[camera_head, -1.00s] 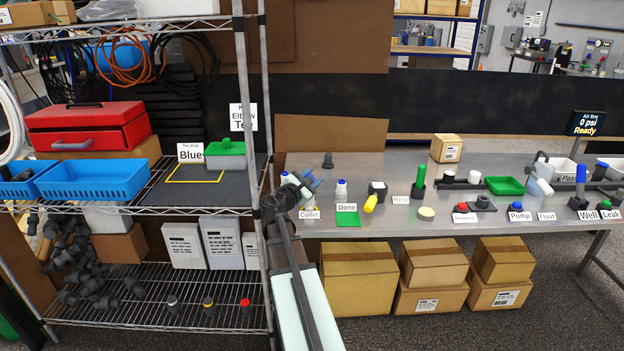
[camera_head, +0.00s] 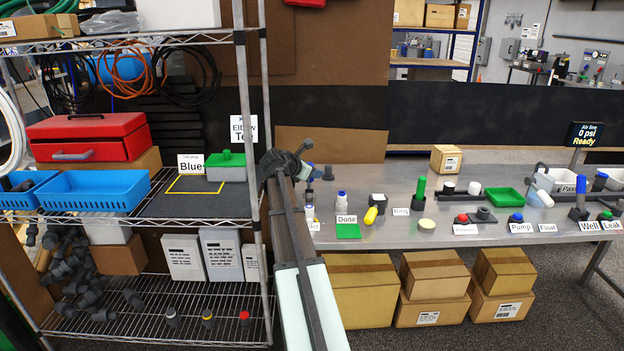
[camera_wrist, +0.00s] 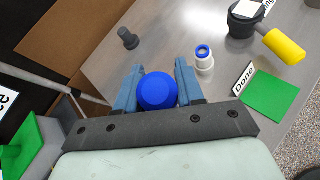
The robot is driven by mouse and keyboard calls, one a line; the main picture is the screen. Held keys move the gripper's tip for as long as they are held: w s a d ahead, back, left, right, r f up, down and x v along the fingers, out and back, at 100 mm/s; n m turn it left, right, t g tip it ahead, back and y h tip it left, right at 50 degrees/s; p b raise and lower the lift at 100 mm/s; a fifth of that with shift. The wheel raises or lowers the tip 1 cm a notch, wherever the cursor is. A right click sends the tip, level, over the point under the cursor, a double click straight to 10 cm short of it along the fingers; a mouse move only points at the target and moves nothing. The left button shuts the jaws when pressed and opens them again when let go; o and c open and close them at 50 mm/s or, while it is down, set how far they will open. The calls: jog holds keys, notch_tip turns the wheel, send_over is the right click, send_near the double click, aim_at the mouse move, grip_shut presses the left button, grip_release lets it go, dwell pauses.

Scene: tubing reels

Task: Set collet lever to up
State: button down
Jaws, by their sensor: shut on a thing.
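My gripper (camera_head: 318,172) is at the left end of the metal bench, above the partly covered collet label (camera_head: 313,227). In the wrist view its two blue fingers (camera_wrist: 157,88) are shut on a round blue knob (camera_wrist: 157,91), which sits between them. The knob hides what is under it, so I cannot see its link to the collet lever. A small part with pale and dark bits (camera_head: 309,203) shows just below the gripper in the head view, partly covered by my arm. The lever's exact angle is not clear.
A white bottle with a blue cap (camera_head: 341,201) stands by the green Done pad (camera_head: 348,231). A dark fixture with a yellow handle (camera_head: 371,215) is to its right. A dark peg (camera_head: 328,172) stands behind. The wire shelf post (camera_head: 247,120) is close on the left.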

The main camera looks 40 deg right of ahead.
jog(key=w+d+n+g+y, duration=0.2)
jog(key=w+d+y, duration=0.1)
jog(key=w+d, duration=0.1)
jog(key=shift+w+d+g+y, duration=0.3)
jog(key=shift+d+g+y, duration=0.05)
jog(key=shift+g+y, duration=0.05)
dwell(0.4)
jog(key=c, duration=0.8)
grip_release()
notch_tip(320, 180, up, 10)
jog(key=shift+f, duration=0.1)
